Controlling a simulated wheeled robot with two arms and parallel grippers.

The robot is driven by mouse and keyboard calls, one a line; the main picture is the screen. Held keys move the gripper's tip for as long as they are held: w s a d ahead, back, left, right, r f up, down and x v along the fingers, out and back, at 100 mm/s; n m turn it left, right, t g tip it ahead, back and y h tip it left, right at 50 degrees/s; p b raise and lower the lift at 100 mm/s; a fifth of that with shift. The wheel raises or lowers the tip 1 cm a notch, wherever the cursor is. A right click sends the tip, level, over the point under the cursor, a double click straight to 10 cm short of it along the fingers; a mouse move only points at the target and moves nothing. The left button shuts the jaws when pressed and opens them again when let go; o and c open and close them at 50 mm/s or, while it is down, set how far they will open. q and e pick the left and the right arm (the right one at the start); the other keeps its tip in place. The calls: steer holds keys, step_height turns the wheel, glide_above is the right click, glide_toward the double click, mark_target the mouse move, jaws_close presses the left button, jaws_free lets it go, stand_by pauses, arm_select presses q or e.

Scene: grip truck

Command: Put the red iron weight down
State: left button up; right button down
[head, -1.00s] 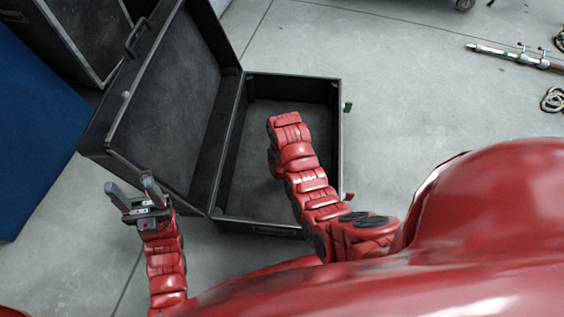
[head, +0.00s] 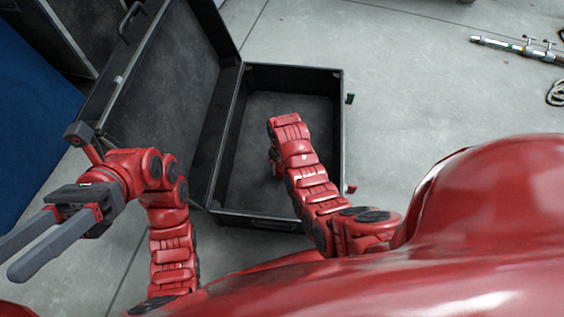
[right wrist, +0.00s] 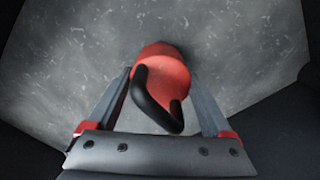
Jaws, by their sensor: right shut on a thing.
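The red iron weight (right wrist: 165,62), with a black curved handle (right wrist: 152,98), shows in the right wrist view. My right gripper (right wrist: 160,78) is shut on it, one finger on each side. A scuffed grey surface lies behind the weight; I cannot tell whether the weight touches it. In the head view my right arm reaches over the open black case (head: 340,150), and its own links hide the weight and most of the gripper. My left gripper (head: 15,258) is at the lower left, fingers apart and empty, outside the case.
The case lid (head: 165,100) stands open on the left side of the case. Another dark case (head: 50,40) and a blue panel (head: 35,130) are at the far left. A metal pole (head: 515,47) and a coil (head: 556,93) lie at the right. The floor beyond the case is clear.

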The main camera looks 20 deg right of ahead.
steer(key=shift+w+f, duration=0.1)
steer(key=shift+f, duration=0.2)
arm_select(q)
steer(key=shift+s+a+m+t+y, duration=0.5)
steer(key=shift+s+a+t, duration=0.2)
steer(key=shift+s+t, duration=0.25)
steer(key=shift+w, duration=0.1)
arm_select(e)
jaws_free()
steer(key=shift+f, duration=0.1)
